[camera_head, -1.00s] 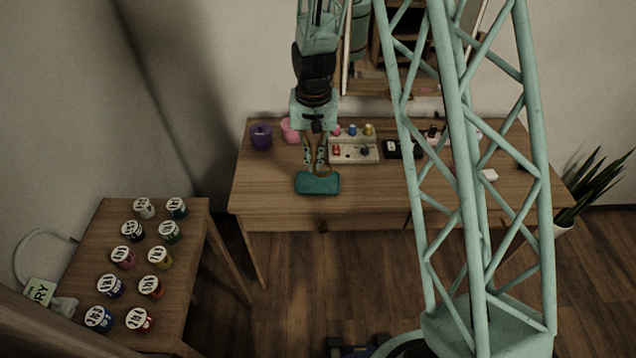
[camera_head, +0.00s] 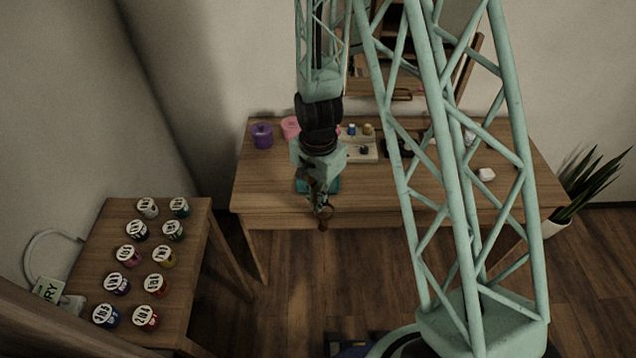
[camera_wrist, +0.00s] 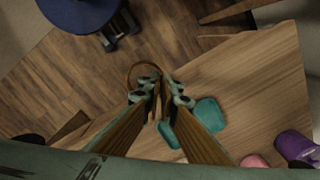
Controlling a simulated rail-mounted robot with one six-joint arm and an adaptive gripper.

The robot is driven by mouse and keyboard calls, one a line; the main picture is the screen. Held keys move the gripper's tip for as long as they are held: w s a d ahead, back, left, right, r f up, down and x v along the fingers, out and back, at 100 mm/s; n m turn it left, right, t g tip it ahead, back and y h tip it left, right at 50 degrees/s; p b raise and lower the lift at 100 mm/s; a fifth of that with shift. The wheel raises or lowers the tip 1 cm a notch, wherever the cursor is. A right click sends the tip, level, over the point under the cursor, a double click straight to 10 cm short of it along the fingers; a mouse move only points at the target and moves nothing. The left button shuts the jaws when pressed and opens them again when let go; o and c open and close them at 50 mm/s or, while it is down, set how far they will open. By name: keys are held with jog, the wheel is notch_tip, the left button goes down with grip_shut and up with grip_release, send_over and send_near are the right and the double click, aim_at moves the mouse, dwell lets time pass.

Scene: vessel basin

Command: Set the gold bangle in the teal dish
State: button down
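My gripper (camera_wrist: 157,92) is shut on the gold bangle, a thin ring (camera_wrist: 130,80) that sticks out past the fingertips in the wrist view. In the head view the gripper (camera_head: 321,205) hangs at the front edge of the desk, with the bangle (camera_head: 326,212) low at its tip. The teal dish (camera_wrist: 207,114) lies on the desk near its front edge; a finger hides part of it in the wrist view. In the head view the dish (camera_head: 335,185) is mostly hidden behind my gripper. The bangle is apart from the dish, out over the floor side.
A purple pot (camera_head: 262,136) and a pink pot (camera_head: 290,127) stand at the desk's back left. A pale tray (camera_head: 362,150) with small coloured items lies behind my gripper. A side table (camera_head: 195,245) holds several labelled jars. The desk front is mostly clear.

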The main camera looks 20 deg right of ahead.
dwell(0.3)
jog(key=w+d, duration=0.1)
jog(key=w, duration=0.4)
jog(key=w+f, duration=0.1)
jog(key=w, duration=0.4)
jog(key=w+d, duration=0.1)
jog(key=w, duration=0.4)
jog(key=shift+d+f, duration=0.2)
jog(key=shift+d, duration=0.1)
jog(key=shift+w+d, duration=0.1)
jog(key=shift+w, duration=0.35)
jog(key=shift+f+b, duration=0.35)
jog(key=shift+f, duration=1.45)
jog(key=shift+s+f, duration=0.1)
jog(key=shift+f, duration=0.1)
jog(key=c, duration=2.9)
grip_release()
jog(key=shift+r, duration=0.2)
